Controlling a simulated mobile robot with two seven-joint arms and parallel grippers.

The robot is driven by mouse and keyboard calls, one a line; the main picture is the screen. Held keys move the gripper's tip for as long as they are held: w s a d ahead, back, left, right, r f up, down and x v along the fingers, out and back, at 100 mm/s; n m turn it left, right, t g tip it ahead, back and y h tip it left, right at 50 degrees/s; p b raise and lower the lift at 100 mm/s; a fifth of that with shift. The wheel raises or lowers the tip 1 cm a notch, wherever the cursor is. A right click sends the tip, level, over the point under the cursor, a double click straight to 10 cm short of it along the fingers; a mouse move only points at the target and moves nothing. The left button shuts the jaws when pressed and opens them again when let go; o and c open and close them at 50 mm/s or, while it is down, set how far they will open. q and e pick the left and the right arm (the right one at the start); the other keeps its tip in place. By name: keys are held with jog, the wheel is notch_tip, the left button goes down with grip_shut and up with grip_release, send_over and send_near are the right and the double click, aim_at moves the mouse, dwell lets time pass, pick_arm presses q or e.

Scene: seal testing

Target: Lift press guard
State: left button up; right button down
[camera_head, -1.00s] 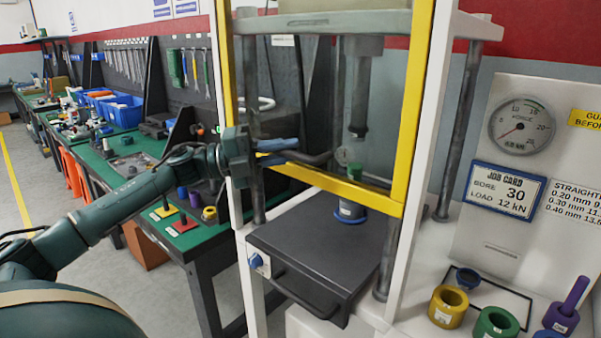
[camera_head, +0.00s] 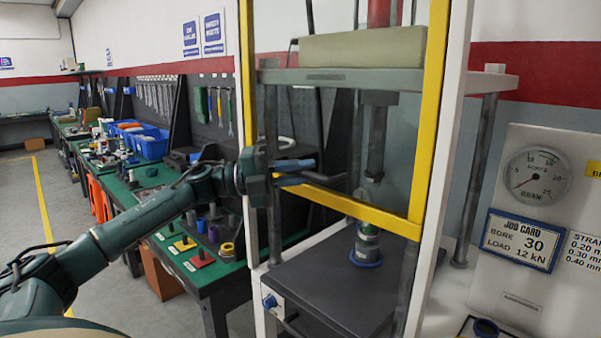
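The press guard (camera_head: 352,208) is a yellow frame with a clear pane on the front of the press. Its lower bar hangs above the dark press table (camera_head: 325,290). My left gripper (camera_head: 294,172) is at the guard's lower left, with its fingers closed around the dark guard handle (camera_head: 325,196). The fingers partly hide the handle. Behind the guard, a grey-green part with a blue base ring (camera_head: 367,250) stands upright on the press table. The dark press ram (camera_head: 376,150) hangs above it, apart from it. My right gripper is out of view.
A force gauge (camera_head: 537,175) and a job card (camera_head: 523,240) are on the panel at right. A green workbench (camera_head: 215,272) with colored parts stands at left, behind my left arm. The grey floor at far left is open.

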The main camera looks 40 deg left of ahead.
pick_arm(q)
jog(key=o, duration=0.4)
jog(key=shift+o, duration=0.2)
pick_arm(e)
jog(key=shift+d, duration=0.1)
